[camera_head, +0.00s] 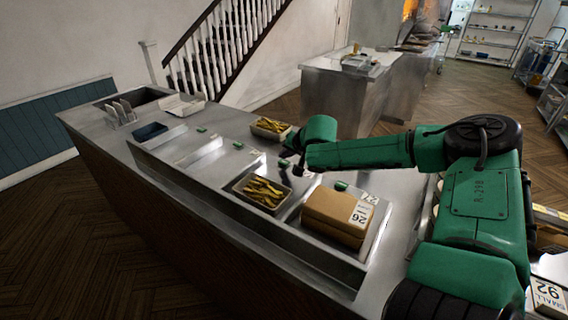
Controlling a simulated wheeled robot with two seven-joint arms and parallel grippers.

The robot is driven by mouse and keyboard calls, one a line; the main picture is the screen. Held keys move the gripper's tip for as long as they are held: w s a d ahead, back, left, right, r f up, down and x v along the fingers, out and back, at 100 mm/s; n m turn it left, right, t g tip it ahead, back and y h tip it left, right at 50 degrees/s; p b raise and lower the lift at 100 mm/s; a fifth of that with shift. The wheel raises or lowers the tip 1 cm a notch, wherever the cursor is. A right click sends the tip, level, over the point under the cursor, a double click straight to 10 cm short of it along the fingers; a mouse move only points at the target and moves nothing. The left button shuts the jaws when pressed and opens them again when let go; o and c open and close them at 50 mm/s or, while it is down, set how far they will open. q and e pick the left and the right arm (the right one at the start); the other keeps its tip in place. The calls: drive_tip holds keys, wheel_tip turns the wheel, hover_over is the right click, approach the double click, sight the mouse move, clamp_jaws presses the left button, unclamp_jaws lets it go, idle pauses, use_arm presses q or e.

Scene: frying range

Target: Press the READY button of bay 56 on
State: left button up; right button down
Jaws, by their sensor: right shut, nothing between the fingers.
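Several small green buttons sit along the ledge of the steel counter (228,184): one at far left (201,129), one left of centre (238,145), one by my gripper (284,163) and one behind the brown box (341,185). Their lettering is too small to read, and I cannot tell which belongs to bay 56. My right gripper (298,171) points down, shut and empty, just right of the third button; I cannot tell whether they touch. My left gripper is not in view.
A tray of fries (236,186) and a brown box (317,213) with a number label stand in the bays. A dark blue tray (150,132) and a rack (121,118) are at left.

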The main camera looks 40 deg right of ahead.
sight(285, 163)
drive_tip(key=shift+f+b, duration=0.4)
drive_tip(key=shift+f, duration=0.05)
idle(0.7)
drive_tip(key=shift+r+p, duration=0.6)
drive_tip(key=shift+r, duration=0.25)
wheel_tip(285, 163, up, 6)
drive_tip(key=p, duration=0.4)
drive_tip(key=shift+p, duration=0.3)
